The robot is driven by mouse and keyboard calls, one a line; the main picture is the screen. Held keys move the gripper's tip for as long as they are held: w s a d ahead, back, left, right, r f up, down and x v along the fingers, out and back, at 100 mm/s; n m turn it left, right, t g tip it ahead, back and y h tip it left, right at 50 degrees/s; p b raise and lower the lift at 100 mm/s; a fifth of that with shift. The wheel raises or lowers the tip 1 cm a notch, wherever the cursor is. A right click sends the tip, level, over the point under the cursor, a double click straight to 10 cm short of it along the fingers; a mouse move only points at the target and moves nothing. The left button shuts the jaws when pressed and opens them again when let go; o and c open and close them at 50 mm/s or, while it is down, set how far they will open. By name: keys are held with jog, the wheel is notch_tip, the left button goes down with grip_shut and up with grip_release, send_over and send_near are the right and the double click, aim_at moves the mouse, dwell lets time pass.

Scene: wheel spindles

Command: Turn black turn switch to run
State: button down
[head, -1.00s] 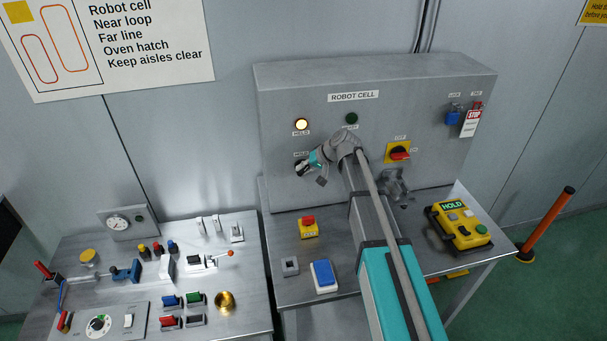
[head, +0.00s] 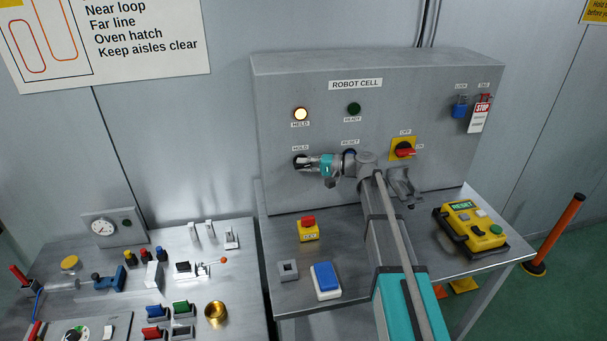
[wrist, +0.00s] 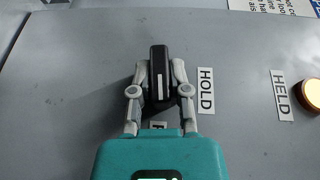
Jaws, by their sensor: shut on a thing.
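The black turn switch (wrist: 159,75) is a black bar handle with a white line, on the grey panel of the robot cell box. In the wrist view its bar points up, beside the HOLD label (wrist: 206,91). My gripper (wrist: 160,84) is shut on it, one finger on each side. In the head view my gripper (head: 304,163) reaches it from the right, below the HOLD label, and mostly hides it. A small label under the switch is partly covered by my gripper, so its wording cannot be read.
The HELD lamp (head: 301,114) glows; the READY lamp (head: 354,109) is dark green. A red-and-yellow rotary switch (head: 404,150) and padlock (head: 459,110) are to the right. The yellow pendant (head: 470,230) reads RESET. An emergency stop (head: 308,229) and blue button (head: 326,278) stand on the bench below.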

jog(key=shift+s+f+y+b, duration=0.1)
jog(key=shift+f+y+b, duration=0.05)
jog(key=shift+y+b, duration=0.4)
jog(key=shift+m, duration=0.3)
jog(key=c, duration=0.6)
grip_release()
jog(key=shift+d, duration=0.1)
jog(key=s+d, duration=0.1)
jog(key=d, duration=1)
jog(key=shift+d, duration=0.35)
jog(key=shift+s, duration=0.15)
